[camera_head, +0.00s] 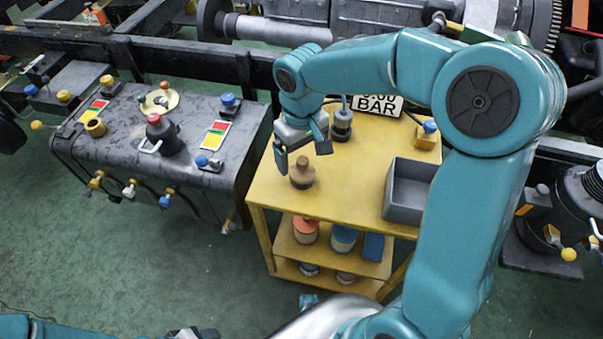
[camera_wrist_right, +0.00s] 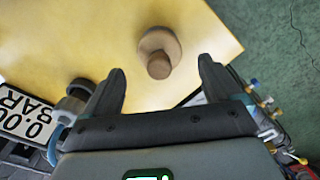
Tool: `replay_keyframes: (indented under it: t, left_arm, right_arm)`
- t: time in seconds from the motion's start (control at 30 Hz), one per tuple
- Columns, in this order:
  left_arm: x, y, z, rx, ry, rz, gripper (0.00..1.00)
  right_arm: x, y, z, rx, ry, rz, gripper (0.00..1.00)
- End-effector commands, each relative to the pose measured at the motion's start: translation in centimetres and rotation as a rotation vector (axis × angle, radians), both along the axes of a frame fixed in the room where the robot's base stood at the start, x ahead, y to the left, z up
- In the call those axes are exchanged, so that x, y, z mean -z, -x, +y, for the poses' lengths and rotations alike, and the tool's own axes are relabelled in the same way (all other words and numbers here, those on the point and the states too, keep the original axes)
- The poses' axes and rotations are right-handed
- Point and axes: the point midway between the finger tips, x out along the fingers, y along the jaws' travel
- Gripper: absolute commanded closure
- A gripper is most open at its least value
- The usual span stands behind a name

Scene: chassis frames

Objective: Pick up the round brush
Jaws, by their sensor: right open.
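The round brush (camera_head: 302,174), with a wide round base and a brown knob handle, stands upright on the yellow cart top (camera_head: 345,190) near its left edge. In the right wrist view the brush (camera_wrist_right: 159,50) lies just beyond and between the fingertips. My right gripper (camera_head: 302,153) is open and empty, right above and behind the brush, with its fingers (camera_wrist_right: 162,70) spread to either side and not seen touching it. My left arm (camera_head: 50,328) shows only along the bottom left edge; its jaws cannot be made out.
On the cart, a dark cylinder (camera_head: 342,124) stands behind my right gripper, beside the gauge plate (camera_head: 378,105). A grey bin (camera_head: 402,195) is at right, partly behind my arm. A dark tank (camera_head: 90,160) with valves stands left.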

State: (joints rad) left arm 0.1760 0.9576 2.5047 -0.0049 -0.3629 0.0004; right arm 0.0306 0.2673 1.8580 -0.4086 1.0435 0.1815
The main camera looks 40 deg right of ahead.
Motion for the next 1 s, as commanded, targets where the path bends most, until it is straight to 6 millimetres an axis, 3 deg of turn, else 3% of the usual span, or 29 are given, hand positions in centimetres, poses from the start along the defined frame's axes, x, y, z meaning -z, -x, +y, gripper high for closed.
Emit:
replay_keyframes:
  t: [0.4,0.7,0.9,1.0]
  left_arm:
    - [1.6,0.0,0.0,0.000,0.000,0.000,0.40]
    - [1.6,0.0,0.0,0.000,0.000,0.000,0.40]
    - [1.6,0.0,0.0,0.000,0.000,0.000,0.40]
    - [1.6,0.0,0.0,0.000,0.000,0.000,0.40]
  right_arm:
    - [5.3,0.0,-0.1,0.000,0.000,0.002,0.09]
    - [5.7,-0.2,-0.1,0.000,-0.001,0.000,0.09]
    - [5.6,-0.1,-0.1,0.000,-0.001,0.000,0.68]
    - [5.6,-0.2,-0.1,0.000,-0.001,-0.001,0.68]
